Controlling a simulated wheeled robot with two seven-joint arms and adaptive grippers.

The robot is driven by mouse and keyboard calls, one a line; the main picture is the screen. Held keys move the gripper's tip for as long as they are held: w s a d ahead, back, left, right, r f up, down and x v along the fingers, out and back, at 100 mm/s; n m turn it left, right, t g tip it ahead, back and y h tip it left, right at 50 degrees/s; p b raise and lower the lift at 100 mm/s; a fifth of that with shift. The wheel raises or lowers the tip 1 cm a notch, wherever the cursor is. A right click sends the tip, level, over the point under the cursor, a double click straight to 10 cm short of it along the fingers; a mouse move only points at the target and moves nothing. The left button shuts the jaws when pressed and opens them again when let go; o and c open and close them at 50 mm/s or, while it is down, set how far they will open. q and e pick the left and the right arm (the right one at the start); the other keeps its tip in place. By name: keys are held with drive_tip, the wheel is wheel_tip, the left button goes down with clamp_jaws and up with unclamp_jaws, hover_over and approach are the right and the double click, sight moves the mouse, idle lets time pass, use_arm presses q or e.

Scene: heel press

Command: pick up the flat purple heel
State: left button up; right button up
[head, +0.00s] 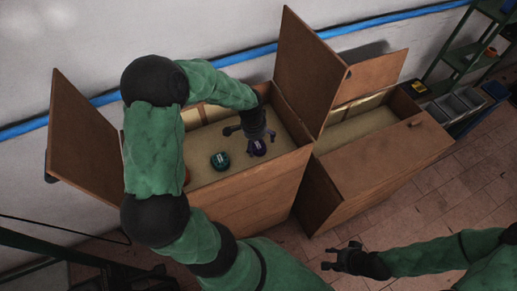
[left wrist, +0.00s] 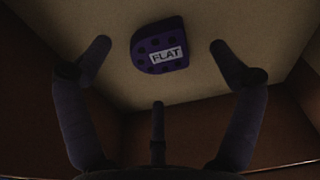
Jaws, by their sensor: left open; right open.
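The flat purple heel (left wrist: 157,42) lies on the pale floor of the open wooden box, with a white label reading FLAT. In the head view the purple heel (head: 258,149) is by the fingers of my left gripper, partly hidden by them. My left gripper (head: 246,137) is open over it; in the left wrist view its fingers (left wrist: 162,60) stand apart on either side of the heel, with no visible contact. A teal heel (head: 220,161) with a label lies to the left in the same box. My right gripper (head: 334,262) is open and empty, low over the floor outside the boxes.
The wooden box (head: 250,188) has raised lids at its left (head: 85,135) and right (head: 308,70). An orange object (head: 187,176) is partly hidden by my left arm. A second wooden box (head: 385,165) stands to the right. Grey bins (head: 455,105) and a green shelf (head: 465,50) are further right.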

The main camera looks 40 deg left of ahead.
sight(258, 147)
use_arm(q)
wheel_tip(258, 147, down, 3)
drive_tip(key=shift+w+f+b, duration=0.1)
drive_tip(key=shift+w+b, duration=0.05)
drive_tip(key=shift+b, duration=0.25)
drive_tip(key=shift+d, duration=0.1)
drive_tip(key=c, duration=1.3)
drive_tip(key=shift+c, duration=0.2)
